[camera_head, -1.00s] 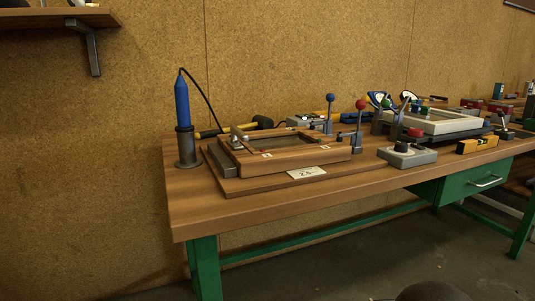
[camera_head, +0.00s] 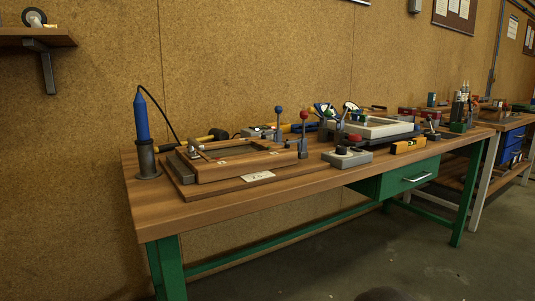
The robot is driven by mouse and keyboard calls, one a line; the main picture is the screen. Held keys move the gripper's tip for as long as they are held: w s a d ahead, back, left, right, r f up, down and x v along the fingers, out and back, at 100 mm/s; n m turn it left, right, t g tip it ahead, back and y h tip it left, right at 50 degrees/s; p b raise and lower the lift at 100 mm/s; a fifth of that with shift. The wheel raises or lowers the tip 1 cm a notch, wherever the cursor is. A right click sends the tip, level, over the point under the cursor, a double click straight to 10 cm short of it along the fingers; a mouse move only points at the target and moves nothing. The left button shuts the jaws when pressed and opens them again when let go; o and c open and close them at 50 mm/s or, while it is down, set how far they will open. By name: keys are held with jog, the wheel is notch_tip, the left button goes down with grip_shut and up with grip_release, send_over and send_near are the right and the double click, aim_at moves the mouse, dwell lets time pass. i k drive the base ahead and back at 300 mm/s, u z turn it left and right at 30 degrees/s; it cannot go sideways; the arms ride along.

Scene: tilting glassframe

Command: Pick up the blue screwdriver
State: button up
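A blue, upright tool (camera_head: 141,118) with a pointed top and a black cord stands in a grey cylindrical holder (camera_head: 147,160) at the left end of the workbench. It may be the blue screwdriver, but its lower end is hidden in the holder. Another slim blue item (camera_head: 300,128) lies behind the wooden frame, partly hidden, and I cannot tell what it is. My gripper is not in view.
The wooden workbench (camera_head: 190,213) has green legs and a drawer. A wooden frame fixture (camera_head: 245,165) sits beside the holder, with a hammer (camera_head: 205,138) behind it. A wall shelf (camera_head: 55,38) hangs upper left.

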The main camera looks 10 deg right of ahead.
aim_at(139, 103)
jog(key=z, duration=0.3)
jog(key=i, duration=1.1)
jog(key=u, duration=2.95)
jog(key=k, duration=0.95)
jog(key=z, duration=1.2)
